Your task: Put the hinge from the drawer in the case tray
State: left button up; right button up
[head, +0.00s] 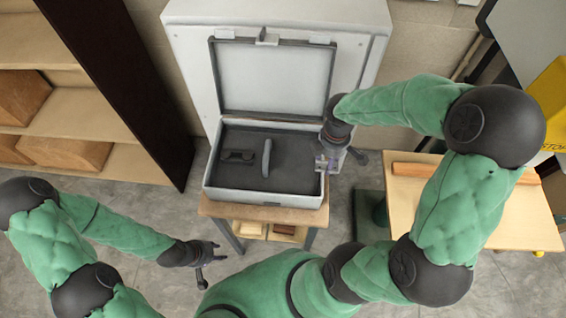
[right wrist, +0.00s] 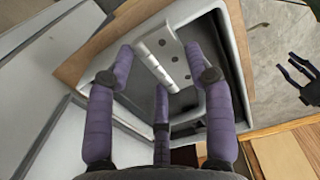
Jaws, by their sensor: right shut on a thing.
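An open grey-white case (head: 265,194) stands on a small wooden stand, its lid raised at the back. Its dark tray (head: 292,160) holds a dark fitting at the left and a grey upright bar in the middle. My right gripper (head: 328,162) is over the case's right edge, shut on a silvery hinge (head: 320,165). In the right wrist view the hinge (right wrist: 157,64) shows as a pale barrel and a plate with holes between the purple fingers, above the case. My left gripper (head: 208,254) is open and empty, in front of the case at lower left. I cannot make out the drawer.
A wooden shelf unit (head: 80,155) with brown boxes stands at the left. A light wooden table (head: 480,210) with a brown strip at its back stands at the right. Grey floor lies between the stand and the furniture.

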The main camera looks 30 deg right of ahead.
jog(key=w+a+f, duration=0.3)
jog(key=w+a, duration=0.1)
jog(key=a, duration=0.1)
jog(key=b, duration=0.1)
send_over(292, 174)
jog(key=f, duration=0.4)
jog(key=shift+s+d+f, duration=0.25)
jog(key=shift+s+f, duration=0.05)
jog(key=shift+w+a+f, duration=0.15)
jog(key=shift+a+f, duration=0.15)
jog(key=shift+f, duration=0.1)
jog(key=shift+w+f+b, duration=0.1)
jog(key=shift+f+b, duration=0.45)
jog(key=shift+f, duration=1.05)
jog(key=shift+f, duration=0.1)
jog(key=o, duration=1.2)
